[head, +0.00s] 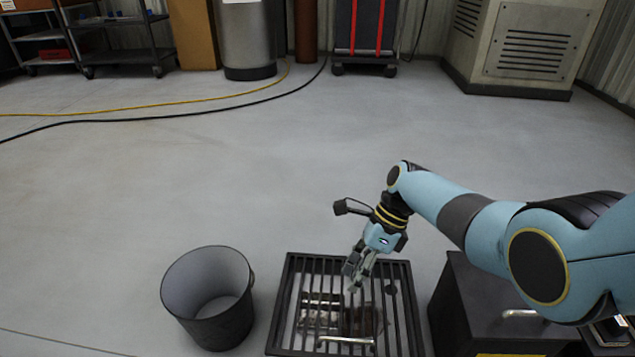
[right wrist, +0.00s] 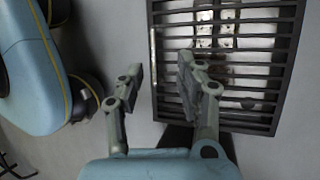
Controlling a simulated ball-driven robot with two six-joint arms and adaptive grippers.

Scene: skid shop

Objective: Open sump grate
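The sump grate (head: 281,300) is a dark barred square lying flat in the floor at the bottom of the head view. A pale metal handle (head: 345,341) runs along its near edge. My right gripper (head: 354,275) is above the grate's bars, beyond the handle in the head view. In the right wrist view my right gripper (right wrist: 162,68) has its fingers apart with nothing between them. My left gripper is not in view.
A dark bin (head: 212,330) stands left of the grate. A black box (head: 490,310) with a metal handle stands to its right, below my right arm. Pale and brown items show beneath the bars. A yellow hose and black cable cross the floor behind; the middle floor is clear.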

